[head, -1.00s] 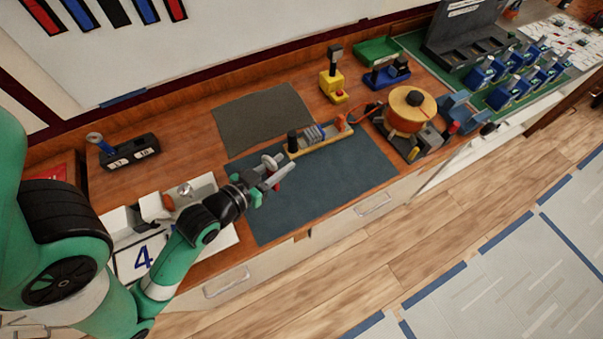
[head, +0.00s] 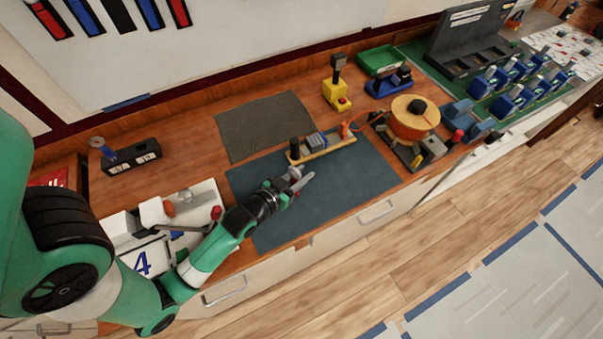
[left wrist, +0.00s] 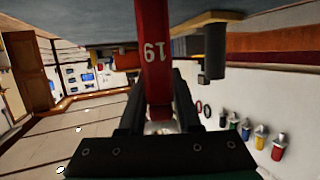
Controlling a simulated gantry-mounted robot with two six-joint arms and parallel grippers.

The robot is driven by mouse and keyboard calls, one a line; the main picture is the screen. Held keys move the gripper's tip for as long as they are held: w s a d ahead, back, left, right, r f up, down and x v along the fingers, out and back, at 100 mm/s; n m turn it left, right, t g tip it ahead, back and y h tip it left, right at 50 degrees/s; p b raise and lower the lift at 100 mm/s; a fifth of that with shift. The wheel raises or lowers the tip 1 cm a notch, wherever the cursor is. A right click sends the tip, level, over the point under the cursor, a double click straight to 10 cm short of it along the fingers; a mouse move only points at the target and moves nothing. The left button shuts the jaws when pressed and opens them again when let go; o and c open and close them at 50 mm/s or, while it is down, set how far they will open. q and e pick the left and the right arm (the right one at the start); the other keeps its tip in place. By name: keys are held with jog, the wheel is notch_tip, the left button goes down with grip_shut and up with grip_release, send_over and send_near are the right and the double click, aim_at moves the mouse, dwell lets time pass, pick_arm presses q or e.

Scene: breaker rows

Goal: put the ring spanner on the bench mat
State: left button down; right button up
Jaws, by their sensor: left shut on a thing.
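The bench mat (head: 330,195) is the large blue-grey sheet at the front of the wooden bench in the head view. My left gripper (head: 299,182) is over its left-middle part, just in front of a wooden-based device. In the left wrist view my left gripper (left wrist: 158,118) is shut on the ring spanner (left wrist: 155,50), a red bar marked 19 that points up out of the frame. Only a little red shows beside the gripper in the head view. The spanner's far end is hidden, and I cannot tell whether it touches the mat. My right gripper is not in view.
A wooden-based device (head: 326,149) lies along the mat's back edge. A smaller dark grey mat (head: 262,125) lies behind. A copper drum (head: 412,118) stands to the right. A white tray (head: 205,192) with tools is at the left. The mat's right part is clear.

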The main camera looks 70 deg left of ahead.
pick_arm(q)
jog(key=shift+f, duration=0.15)
jog(key=c, duration=0.6)
grip_release()
jog(key=shift+s+r, duration=0.1)
jog(key=shift+r, duration=0.1)
jog(key=v, duration=1.2)
jog(key=shift+b, duration=0.45)
